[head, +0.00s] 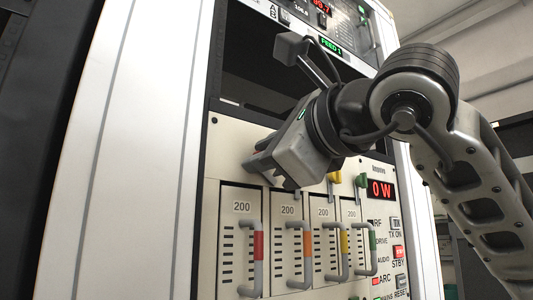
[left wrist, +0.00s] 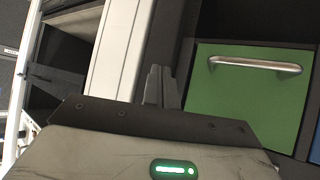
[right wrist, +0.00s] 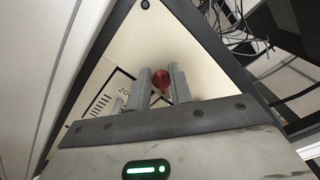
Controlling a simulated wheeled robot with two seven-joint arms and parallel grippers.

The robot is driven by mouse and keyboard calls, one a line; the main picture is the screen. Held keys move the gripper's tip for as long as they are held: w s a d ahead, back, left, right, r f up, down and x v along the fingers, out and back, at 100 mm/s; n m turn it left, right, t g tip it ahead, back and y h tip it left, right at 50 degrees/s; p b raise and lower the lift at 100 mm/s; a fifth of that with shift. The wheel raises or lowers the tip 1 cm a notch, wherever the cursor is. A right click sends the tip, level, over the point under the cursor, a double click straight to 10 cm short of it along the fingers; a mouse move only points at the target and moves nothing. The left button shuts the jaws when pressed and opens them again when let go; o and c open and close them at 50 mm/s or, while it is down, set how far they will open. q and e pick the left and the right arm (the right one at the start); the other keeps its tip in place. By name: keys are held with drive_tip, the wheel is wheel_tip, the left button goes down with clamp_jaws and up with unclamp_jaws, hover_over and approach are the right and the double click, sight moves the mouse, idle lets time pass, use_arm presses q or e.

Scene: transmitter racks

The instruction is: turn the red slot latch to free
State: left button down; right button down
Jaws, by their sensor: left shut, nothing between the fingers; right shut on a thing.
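The red slot latch (right wrist: 161,79) shows in the right wrist view as a red knob between the two fingers of my right gripper (right wrist: 160,88). The gripper is shut on it. In the head view my right gripper (head: 262,162) covers the latch, above the slot with the red-banded handle (head: 258,246). The latch's turn angle is hard to tell. My left gripper (left wrist: 162,88) is shut and empty in the left wrist view, and it is not in the head view.
Modules with orange (head: 308,243), yellow (head: 343,242) and green (head: 373,240) banded handles stand to the right. A yellow latch (head: 334,177) and a green latch (head: 361,181) sit above. The left wrist view shows a green panel (left wrist: 248,100) with a metal handle.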

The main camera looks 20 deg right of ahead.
drive_tip(key=shift+a+f+n, duration=0.1)
drive_tip(key=shift+f+n, duration=0.05)
drive_tip(key=shift+n, duration=1.6)
drive_tip(key=shift+f+n, duration=0.1)
drive_tip(key=shift+n, duration=1.65)
drive_tip(key=c, duration=1.3)
unclamp_jaws()
drive_tip(key=shift+s, duration=0.1)
drive_tip(key=shift+o, duration=0.2)
use_arm(q)
drive_tip(key=b, duration=0.1)
drive_tip(key=f+b, duration=0.1)
drive_tip(key=b, duration=0.1)
drive_tip(key=shift+w+d+f, duration=0.1)
drive_tip(key=shift+d, duration=0.25)
use_arm(e)
drive_tip(key=v, duration=1.6)
